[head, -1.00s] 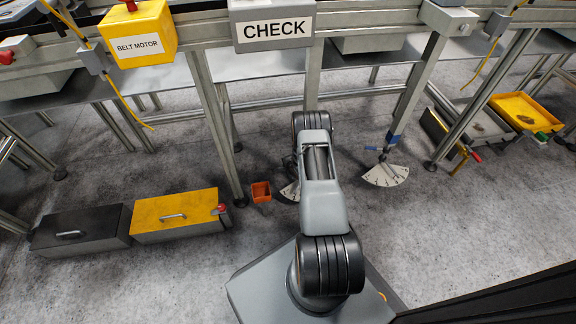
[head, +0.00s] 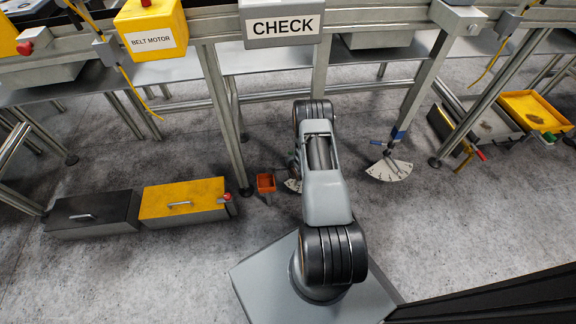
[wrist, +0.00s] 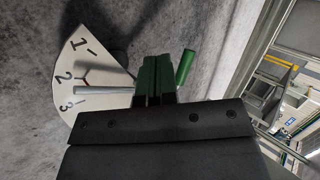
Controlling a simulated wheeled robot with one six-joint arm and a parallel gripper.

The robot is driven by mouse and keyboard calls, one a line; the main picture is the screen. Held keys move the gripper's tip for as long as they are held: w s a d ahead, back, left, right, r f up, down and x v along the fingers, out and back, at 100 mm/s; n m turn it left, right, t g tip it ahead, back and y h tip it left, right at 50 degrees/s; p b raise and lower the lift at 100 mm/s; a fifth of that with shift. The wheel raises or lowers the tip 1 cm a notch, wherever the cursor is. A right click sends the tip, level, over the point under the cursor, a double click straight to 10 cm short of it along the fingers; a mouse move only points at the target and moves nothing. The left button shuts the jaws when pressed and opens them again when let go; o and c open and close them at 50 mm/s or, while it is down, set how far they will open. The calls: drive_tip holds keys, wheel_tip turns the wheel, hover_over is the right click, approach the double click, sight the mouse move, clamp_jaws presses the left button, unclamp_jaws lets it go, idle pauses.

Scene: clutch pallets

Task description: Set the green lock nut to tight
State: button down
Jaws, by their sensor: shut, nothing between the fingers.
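In the wrist view a pale fan-shaped dial (wrist: 84,65) marked 1, 2 and 3 lies at the left. A metal pointer rod (wrist: 105,91) crosses it near the 2 and 3 marks. A bright green cylindrical piece (wrist: 186,66), seemingly part of the green lock nut, stands tilted just right of my gripper (wrist: 157,62). My dark green-tinted fingers are shut and empty beside it; I cannot tell whether they touch it. In the head view a dial (head: 292,186) shows partly behind my arm, which hides my gripper there.
A second dial (head: 388,170) with a blue-marked lever (head: 398,134) stands to the right. A yellow box (head: 184,200) and a black box (head: 92,214) sit on the floor farther left. Frame legs (head: 222,110) stand close by.

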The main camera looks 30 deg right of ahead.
drive_tip(key=s+a+r+p, duration=0.2)
drive_tip(key=s+a+r, duration=0.1)
drive_tip(key=s+r, duration=0.1)
drive_tip(key=shift+s+a+r+p, duration=0.25)
drive_tip(key=shift+a+r+p, duration=0.1)
drive_tip(key=shift+r, duration=0.55)
